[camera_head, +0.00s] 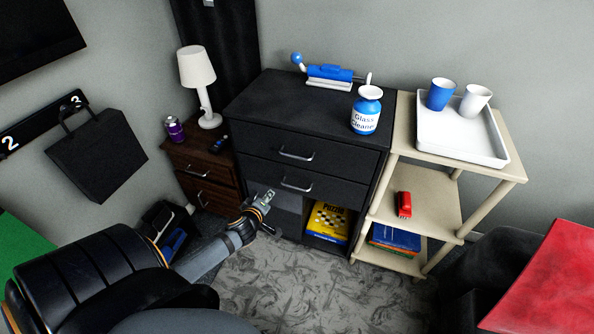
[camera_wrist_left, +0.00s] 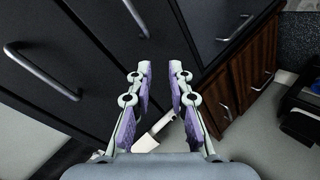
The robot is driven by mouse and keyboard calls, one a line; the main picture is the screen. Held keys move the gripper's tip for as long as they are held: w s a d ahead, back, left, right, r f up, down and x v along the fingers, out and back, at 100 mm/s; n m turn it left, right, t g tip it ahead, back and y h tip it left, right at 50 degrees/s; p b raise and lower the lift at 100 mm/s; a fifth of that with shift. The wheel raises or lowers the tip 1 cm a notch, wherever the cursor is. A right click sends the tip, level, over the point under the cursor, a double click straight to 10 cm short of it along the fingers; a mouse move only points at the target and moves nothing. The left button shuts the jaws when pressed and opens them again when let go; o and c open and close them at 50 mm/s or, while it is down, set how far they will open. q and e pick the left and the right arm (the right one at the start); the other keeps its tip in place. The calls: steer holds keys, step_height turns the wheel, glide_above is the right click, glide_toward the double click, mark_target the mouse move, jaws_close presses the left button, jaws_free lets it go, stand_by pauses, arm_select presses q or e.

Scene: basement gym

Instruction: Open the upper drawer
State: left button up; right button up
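The black cabinet (camera_head: 262,125) stands against the wall, with two drawers one above the other. The upper drawer (camera_head: 330,160) is closed, and its silver bar handle (camera_head: 296,155) is free. The lower drawer (camera_head: 335,187) also looks closed, with a similar handle (camera_head: 297,186). My left gripper (camera_head: 266,197) is in front of the cabinet's lower left part, below and left of the upper handle. In the left wrist view my left gripper (camera_wrist_left: 159,68) has its fingers apart with nothing gripped between them. Bar handles on dark fronts show beyond them. My right gripper is not in view.
A glass cleaner bottle (camera_head: 366,110) stands on the cabinet top. A brown nightstand (camera_head: 205,160) with a lamp (camera_head: 198,75) is on the left. A beige shelf (camera_head: 458,235) with a white tray (camera_head: 430,145) is on the right. Floor in front is clear.

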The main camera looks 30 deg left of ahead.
mark_target(296, 156)
arm_select(q)
steer(key=w+d+r+n+t+b, duration=0.1)
steer(key=d+r+n+t, duration=0.15)
steer(key=r, duration=0.45)
steer(key=w+d+r+n+t+b, duration=0.1)
steer(key=w+d+r+n, duration=0.15)
steer(key=r, duration=0.35)
steer(key=shift+h, duration=0.4)
steer(key=x, duration=0.5)
steer(key=b+x, duration=0.1)
steer(key=x, duration=0.3)
steer(key=shift+w+d+f, duration=0.1)
steer(key=shift+w+d, duration=0.05)
steer(key=shift+w, duration=0.3)
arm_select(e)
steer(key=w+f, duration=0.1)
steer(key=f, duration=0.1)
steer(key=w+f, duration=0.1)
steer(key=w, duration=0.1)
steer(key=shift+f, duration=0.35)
arm_select(q)
jaws_close()
